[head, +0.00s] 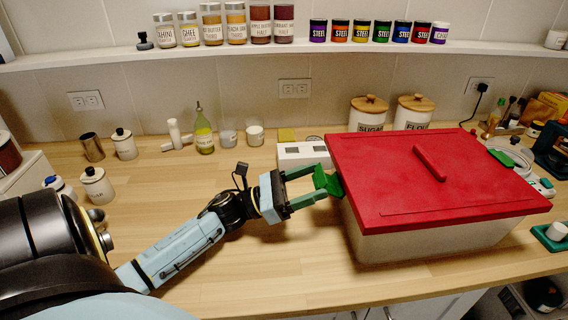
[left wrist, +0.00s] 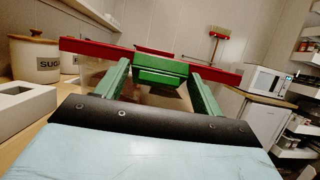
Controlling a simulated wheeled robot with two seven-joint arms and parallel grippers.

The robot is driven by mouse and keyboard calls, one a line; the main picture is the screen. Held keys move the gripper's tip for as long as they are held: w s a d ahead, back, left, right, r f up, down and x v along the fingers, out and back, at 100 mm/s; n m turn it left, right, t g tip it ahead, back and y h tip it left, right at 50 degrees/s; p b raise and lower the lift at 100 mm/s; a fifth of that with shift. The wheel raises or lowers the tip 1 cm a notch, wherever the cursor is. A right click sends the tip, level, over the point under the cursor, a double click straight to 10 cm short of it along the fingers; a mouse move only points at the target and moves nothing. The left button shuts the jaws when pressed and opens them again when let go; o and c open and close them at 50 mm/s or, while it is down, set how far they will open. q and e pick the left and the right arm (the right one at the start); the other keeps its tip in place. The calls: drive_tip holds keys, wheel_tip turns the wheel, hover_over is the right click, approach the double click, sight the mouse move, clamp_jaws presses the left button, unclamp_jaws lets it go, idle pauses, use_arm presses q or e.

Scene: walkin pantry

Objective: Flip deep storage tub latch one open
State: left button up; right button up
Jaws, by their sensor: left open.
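The deep storage tub (head: 400,242) is pale and stands on the wooden counter under a red lid (head: 400,170) with a raised red handle. A green latch (head: 327,180) juts from the lid's left edge; its exact angle is hard to tell. My left gripper (head: 317,184) is open, with its green fingers at the latch. My right gripper is not in view.
A white block with square openings (head: 302,154) stands behind my left gripper. Sugar (head: 368,115) and flour (head: 414,113) canisters stand behind the tub. Small jars and a green bottle (head: 203,133) line the back left. The counter's front left is mostly clear.

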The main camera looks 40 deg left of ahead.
use_arm(q)
drive_tip(key=shift+s+a+f, duration=0.25)
drive_tip(key=shift+s+a, duration=0.05)
drive_tip(key=shift+s, duration=0.05)
drive_tip(key=s+a+f+b, duration=0.1)
drive_tip(key=s+a+b, duration=0.1)
drive_tip(key=s+a, duration=0.8)
drive_tip(key=shift+s+a+f, duration=0.15)
drive_tip(key=shift+s, duration=0.85)
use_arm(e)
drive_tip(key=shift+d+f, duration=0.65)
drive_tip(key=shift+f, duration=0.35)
